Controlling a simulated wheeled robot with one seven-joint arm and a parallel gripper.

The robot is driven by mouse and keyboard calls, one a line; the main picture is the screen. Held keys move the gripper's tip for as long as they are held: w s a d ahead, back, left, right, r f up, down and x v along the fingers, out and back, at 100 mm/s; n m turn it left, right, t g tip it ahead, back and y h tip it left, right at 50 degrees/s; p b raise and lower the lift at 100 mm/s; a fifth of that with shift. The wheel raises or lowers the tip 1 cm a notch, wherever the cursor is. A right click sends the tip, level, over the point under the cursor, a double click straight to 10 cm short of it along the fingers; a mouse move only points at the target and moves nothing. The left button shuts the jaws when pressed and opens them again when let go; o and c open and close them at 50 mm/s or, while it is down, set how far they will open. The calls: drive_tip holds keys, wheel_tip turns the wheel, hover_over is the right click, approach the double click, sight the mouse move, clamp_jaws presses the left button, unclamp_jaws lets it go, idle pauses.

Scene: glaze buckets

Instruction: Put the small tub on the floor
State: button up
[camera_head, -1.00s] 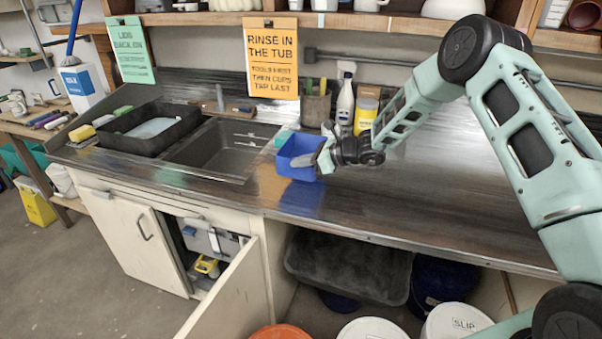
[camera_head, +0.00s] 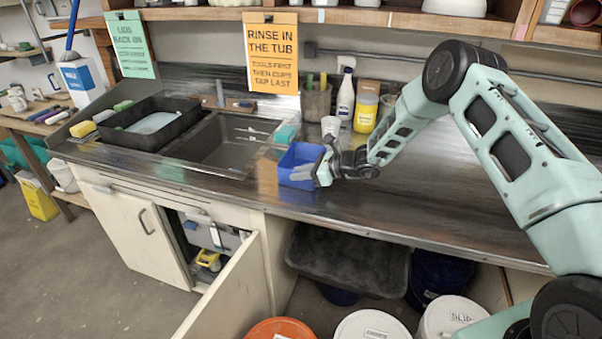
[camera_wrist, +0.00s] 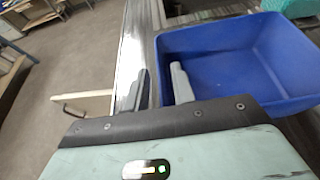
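The small tub is a blue, open, square-sided container (camera_head: 290,162) at the middle of the steel counter, right of the sink. It looks upright and empty, and I cannot tell whether it touches the counter. My gripper (camera_head: 313,174) is at its right side. The floor (camera_head: 80,270) shows grey at the lower left.
The counter's front edge (camera_head: 400,240) runs below the tub. An open cabinet door (camera_head: 235,290) juts out beneath it. A dark bin (camera_head: 345,262) and several lidded buckets stand under the counter. A white cup (camera_head: 331,126) and bottles stand behind. Open floor lies left.

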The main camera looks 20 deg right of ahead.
drive_tip(key=shift+r, duration=0.1)
drive_tip(key=shift+d+r, duration=0.1)
drive_tip(key=shift+d, duration=0.05)
drive_tip(key=b+v, duration=0.3)
drive_tip(key=v, duration=0.8)
drive_tip(key=s+a+r+n+g+h, duration=0.2)
drive_tip(key=s+a+r+n+g, duration=0.25)
drive_tip(key=s+a+n, duration=0.55)
drive_tip(key=s+a+r+n+g+h, duration=0.1)
drive_tip(key=s+a+r+n+g, duration=0.4)
drive_tip(key=s+a, duration=0.6)
drive_tip(key=s+d+r+n+t+h, duration=0.1)
drive_tip(key=s+d+n+h, duration=0.2)
drive_tip(key=s+n, duration=0.5)
drive_tip(key=s+d+r+n+t+h, duration=0.1)
drive_tip(key=s+d+n+h, duration=0.2)
drive_tip(key=s+n, duration=0.6)
drive_tip(key=s+h, duration=0.1)
drive_tip(key=s, duration=0.3)
drive_tip(key=shift+s+h, duration=0.25)
drive_tip(key=shift+h, duration=0.05)
drive_tip(key=shift+o, duration=0.4)
drive_tip(key=shift+r, duration=0.1)
